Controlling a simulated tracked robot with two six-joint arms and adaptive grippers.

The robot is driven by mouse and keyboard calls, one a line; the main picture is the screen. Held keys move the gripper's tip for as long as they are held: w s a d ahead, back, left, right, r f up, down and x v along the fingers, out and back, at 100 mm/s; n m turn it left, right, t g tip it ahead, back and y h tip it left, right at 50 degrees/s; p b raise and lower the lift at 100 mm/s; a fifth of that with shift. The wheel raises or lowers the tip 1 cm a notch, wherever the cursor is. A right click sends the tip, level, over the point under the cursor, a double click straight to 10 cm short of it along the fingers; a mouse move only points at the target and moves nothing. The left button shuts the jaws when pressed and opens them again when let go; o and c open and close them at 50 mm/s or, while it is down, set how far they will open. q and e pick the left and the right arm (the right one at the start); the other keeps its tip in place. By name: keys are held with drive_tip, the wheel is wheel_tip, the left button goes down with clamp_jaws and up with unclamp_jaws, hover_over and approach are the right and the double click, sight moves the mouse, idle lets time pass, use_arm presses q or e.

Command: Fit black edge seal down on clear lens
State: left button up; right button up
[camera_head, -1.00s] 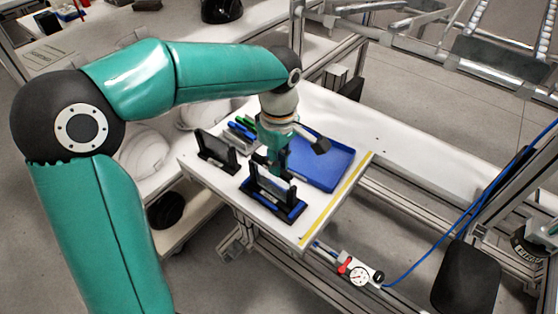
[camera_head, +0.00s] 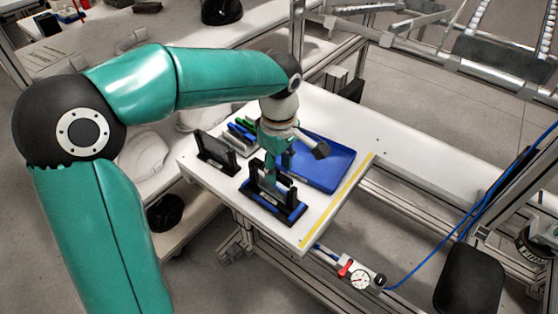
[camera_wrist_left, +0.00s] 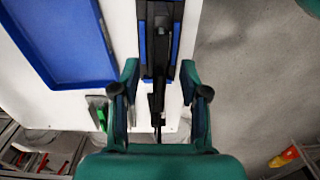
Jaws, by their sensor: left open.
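A black fixture with a blue base (camera_head: 273,203) stands near the front edge of the white table. Two black uprights rise from it, and a thin clear lens seems to stand on edge between them. My left gripper (camera_head: 270,172) points down at this fixture. In the left wrist view my left gripper (camera_wrist_left: 158,97) is open, its fingers on either side of a narrow dark strip (camera_wrist_left: 158,100). I cannot tell whether that strip is the black edge seal or part of the fixture, nor whether the seal sits fully on the lens. My right gripper is not in view.
A second black stand (camera_head: 216,153) holds a dark panel to the left. Several slim parts lie behind it. A blue tray (camera_head: 340,177) is close on the right; a yellow strip (camera_head: 338,200) marks the table's right edge. White shells (camera_head: 143,150) stand left of the table.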

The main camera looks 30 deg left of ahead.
sight(279, 170)
use_arm(q)
wheel_tip(279, 170, up, 12)
idle(0.5)
drive_tip(key=shift+f, duration=0.1)
